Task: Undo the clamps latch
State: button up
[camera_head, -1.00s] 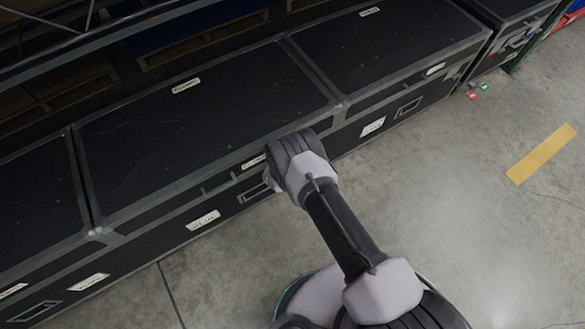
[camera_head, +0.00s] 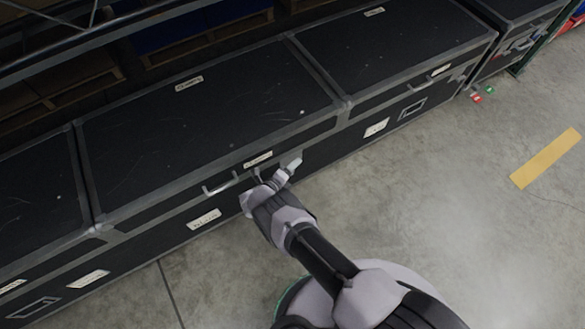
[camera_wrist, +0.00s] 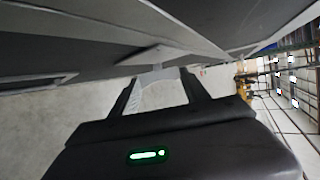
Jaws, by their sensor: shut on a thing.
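A long black case with grey metal edging (camera_head: 210,130) stands closed in the head view, its lid flat and its front facing me. A pale label (camera_head: 258,159) is on the front rim of its lid; I cannot read it. My gripper (camera_head: 268,182) is at the case front just below this label. In the wrist view my gripper (camera_wrist: 160,82) is shut on a small pale grey piece, the latch (camera_wrist: 156,70), which juts from the case front (camera_wrist: 95,50). In the head view my wrist hides the latch.
A metal handle (camera_head: 220,187) is on the case front, left of my gripper. More black cases stand close on both sides, such as the right one (camera_head: 395,45). Rack beams (camera_head: 100,38) lie behind. The concrete floor (camera_head: 440,190) in front is clear, with a yellow stripe (camera_head: 545,158).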

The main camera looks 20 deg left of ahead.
jog(key=shift+a, duration=0.1)
dwell(0.3)
jog(key=o, duration=1.4)
jog(key=p+v, duration=0.6)
jog(key=v, duration=1.1)
jog(key=shift+s+p, duration=0.15)
jog(key=shift+p, duration=0.25)
jog(key=shift+a, duration=0.1)
